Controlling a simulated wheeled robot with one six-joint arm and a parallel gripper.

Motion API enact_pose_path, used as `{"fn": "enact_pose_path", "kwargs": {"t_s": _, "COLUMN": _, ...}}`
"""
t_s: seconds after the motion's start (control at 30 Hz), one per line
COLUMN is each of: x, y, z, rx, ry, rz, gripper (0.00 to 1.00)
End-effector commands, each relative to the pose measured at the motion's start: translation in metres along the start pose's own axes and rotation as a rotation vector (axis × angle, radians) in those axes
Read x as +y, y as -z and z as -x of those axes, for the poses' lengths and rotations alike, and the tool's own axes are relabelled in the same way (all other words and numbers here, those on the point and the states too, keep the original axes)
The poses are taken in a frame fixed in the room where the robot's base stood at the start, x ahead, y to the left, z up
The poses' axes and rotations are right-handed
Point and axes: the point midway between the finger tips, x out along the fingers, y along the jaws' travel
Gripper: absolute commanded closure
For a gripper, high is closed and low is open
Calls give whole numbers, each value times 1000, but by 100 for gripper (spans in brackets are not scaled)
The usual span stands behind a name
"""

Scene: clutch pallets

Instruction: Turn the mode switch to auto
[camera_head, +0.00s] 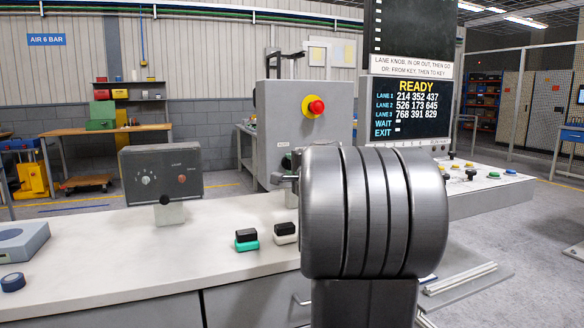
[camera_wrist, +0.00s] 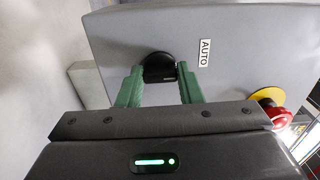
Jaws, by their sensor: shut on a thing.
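The mode switch (camera_wrist: 157,60) is a round black knob on the face of a grey control box (camera_wrist: 240,75). An AUTO label (camera_wrist: 204,52) is to the right of the knob in the wrist view. My gripper (camera_wrist: 160,70) has its green fingers on either side of the knob's black handle, shut on it. The handle's exact pointing is hard to tell.
A red emergency button on a yellow disc (camera_head: 314,105) sits on the same box. A READY screen (camera_head: 410,108) and a button panel (camera_head: 490,190) are on the right.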

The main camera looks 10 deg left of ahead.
Motion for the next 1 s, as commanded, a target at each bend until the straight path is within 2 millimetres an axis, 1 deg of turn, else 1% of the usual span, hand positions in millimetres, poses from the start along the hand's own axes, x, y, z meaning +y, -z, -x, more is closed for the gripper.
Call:
{"fn": "enact_pose_path", "kwargs": {"t_s": 0.03, "x": 1, "y": 0, "z": 0, "rx": -1, "ry": -1, "rz": 2, "gripper": 61}}
{"fn": "enact_pose_path", "kwargs": {"t_s": 0.1, "x": 1, "y": 0, "z": 0, "rx": -1, "ry": -1, "rz": 1, "gripper": 48}}
{"fn": "enact_pose_path", "kwargs": {"t_s": 0.13, "x": 1, "y": 0, "z": 0, "rx": -1, "ry": -1, "rz": 1, "gripper": 45}}
{"fn": "enact_pose_path", "kwargs": {"t_s": 0.4, "x": 0, "y": 0, "z": 1, "rx": 0, "ry": 0, "rz": 0, "gripper": 45}}
{"fn": "enact_pose_path", "kwargs": {"t_s": 0.53, "x": 0, "y": 0, "z": 8, "rx": 0, "ry": 0, "rz": 0, "gripper": 45}}
{"fn": "enact_pose_path", "kwargs": {"t_s": 0.67, "x": 0, "y": 0, "z": 28, "rx": 1, "ry": 1, "rz": 1, "gripper": 45}}
{"fn": "enact_pose_path", "kwargs": {"t_s": 1.0, "x": 0, "y": 1, "z": 99, "rx": 2, "ry": 1, "rz": 1, "gripper": 45}}
